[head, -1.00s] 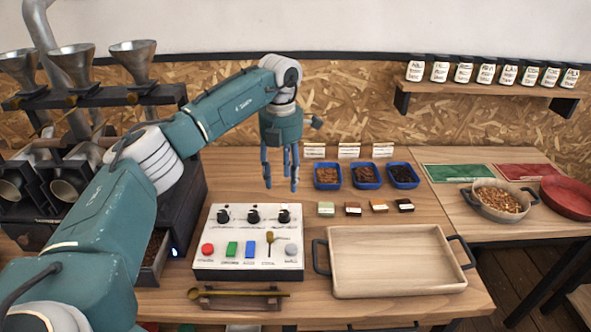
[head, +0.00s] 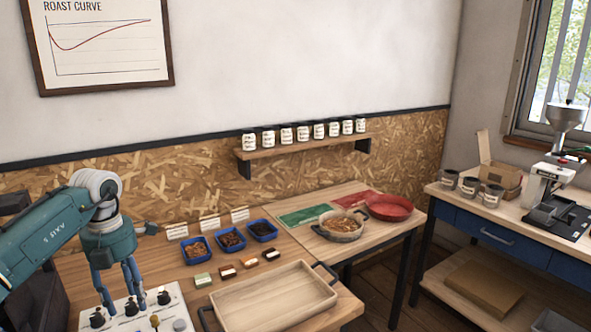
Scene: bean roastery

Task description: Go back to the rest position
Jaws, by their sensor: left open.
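My left gripper (head: 121,290) is at the lower left of the head view, pointing down with its fingers apart and nothing between them. In the picture its fingertips are over the back part of the white control panel (head: 170,309); I cannot tell how high above it they are. The panel has black knobs, and its front is cut off by the frame's lower edge. My right gripper is not in view.
A wooden tray (head: 275,325) lies right of the panel. Behind it are blue bowls of beans (head: 232,240) and small colour blocks (head: 250,263). A pan (head: 341,227) and a red dish (head: 389,207) stand farther right. A blue-drawered bench (head: 487,231) stands at right.

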